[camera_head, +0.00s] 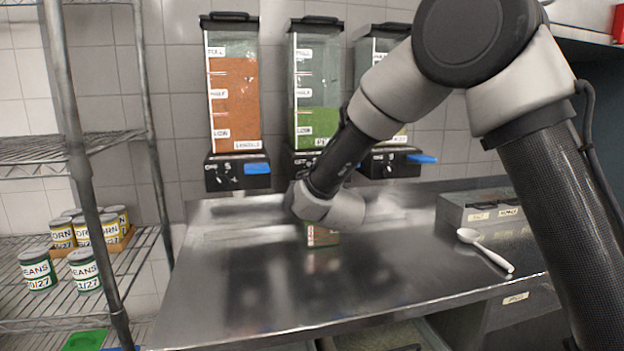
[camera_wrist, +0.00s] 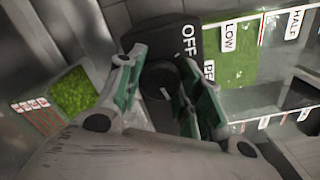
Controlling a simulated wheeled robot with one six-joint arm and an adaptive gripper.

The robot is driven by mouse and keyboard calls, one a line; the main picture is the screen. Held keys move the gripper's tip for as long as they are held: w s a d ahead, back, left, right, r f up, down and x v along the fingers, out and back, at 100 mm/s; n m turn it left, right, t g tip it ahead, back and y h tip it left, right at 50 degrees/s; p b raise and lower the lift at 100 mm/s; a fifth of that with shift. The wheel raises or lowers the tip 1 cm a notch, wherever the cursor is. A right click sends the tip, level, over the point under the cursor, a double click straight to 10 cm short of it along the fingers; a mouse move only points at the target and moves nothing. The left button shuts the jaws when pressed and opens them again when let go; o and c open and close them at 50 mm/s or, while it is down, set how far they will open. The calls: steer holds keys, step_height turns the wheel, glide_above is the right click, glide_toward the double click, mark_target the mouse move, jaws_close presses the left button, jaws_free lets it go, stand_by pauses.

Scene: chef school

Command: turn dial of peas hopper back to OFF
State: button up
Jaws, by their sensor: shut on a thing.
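The peas hopper (camera_head: 317,90) is the middle wall dispenser, with green peas inside. Its lower housing is mostly hidden by my arm in the head view. In the wrist view its peas window (camera_wrist: 234,55) shows at upper right, beside a dark housing with an OFF label (camera_wrist: 189,40). The round black dial (camera_wrist: 160,84) sits between the fingers of my gripper (camera_wrist: 164,76), which is shut on it. A short pale mark shows on the dial, but I cannot tell its exact setting. The gripper's fingers are hidden in the head view.
A small container of peas (camera_wrist: 73,92) stands on the steel counter (camera_head: 240,290) below; its labelled side (camera_head: 322,237) shows in the head view. A lentil-coloured hopper (camera_head: 235,100) hangs left, another hopper right. A white spoon (camera_head: 487,250) lies right. Shelves with cans stand left.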

steer(key=n, duration=0.5)
steer(key=shift+n, duration=0.3)
steer(key=n, duration=1)
steer(key=shift+f+n, duration=0.1)
steer(key=shift+n, duration=2.5)
steer(key=o, duration=1)
steer(key=shift+o, duration=0.2)
